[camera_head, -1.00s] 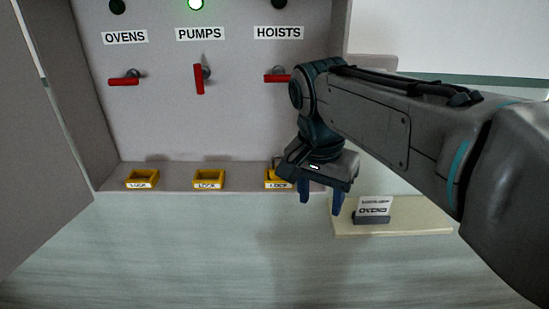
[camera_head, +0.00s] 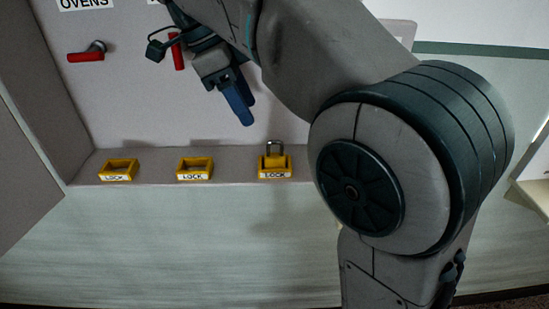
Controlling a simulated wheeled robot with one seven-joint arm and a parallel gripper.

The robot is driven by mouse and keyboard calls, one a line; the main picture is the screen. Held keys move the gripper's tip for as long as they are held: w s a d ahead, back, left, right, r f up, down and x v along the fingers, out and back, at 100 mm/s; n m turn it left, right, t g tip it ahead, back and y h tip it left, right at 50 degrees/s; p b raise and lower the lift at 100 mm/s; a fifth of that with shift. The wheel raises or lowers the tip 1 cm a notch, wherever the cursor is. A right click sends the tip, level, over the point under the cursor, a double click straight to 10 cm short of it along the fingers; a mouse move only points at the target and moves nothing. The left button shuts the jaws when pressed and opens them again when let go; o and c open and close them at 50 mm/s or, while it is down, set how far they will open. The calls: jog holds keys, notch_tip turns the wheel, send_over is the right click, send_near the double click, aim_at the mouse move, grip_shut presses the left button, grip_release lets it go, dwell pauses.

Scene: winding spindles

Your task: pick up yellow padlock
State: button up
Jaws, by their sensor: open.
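The yellow padlock (camera_head: 275,161) stands with its grey shackle up in the rightmost yellow holder (camera_head: 275,174), which is labelled LOCK, on the ledge of the grey panel. My gripper (camera_head: 242,110), with blue fingers, hangs above the ledge, up and to the left of the padlock in the picture, and is apart from it. Its jaws are open and hold nothing that I can see. The fingers partly overlap in this view.
Two more LOCK holders, one in the middle (camera_head: 195,169) and one at the left (camera_head: 118,170), look empty. A red switch handle (camera_head: 86,57) sits under the OVENS label. Another red handle (camera_head: 178,52) is partly behind my arm. A pale shelf (camera_head: 535,190) shows at the right edge.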

aim_at(271, 140)
jog(key=x, duration=0.6)
jog(key=shift+d+f, duration=0.15)
jog(key=shift+f, duration=0.1)
jog(key=shift+w+d+x, duration=0.15)
jog(key=shift+x, duration=1.15)
jog(key=shift+w+d+x, duration=0.15)
jog(key=shift+x, duration=1.15)
jog(key=shift+r, duration=0.1)
grip_shut()
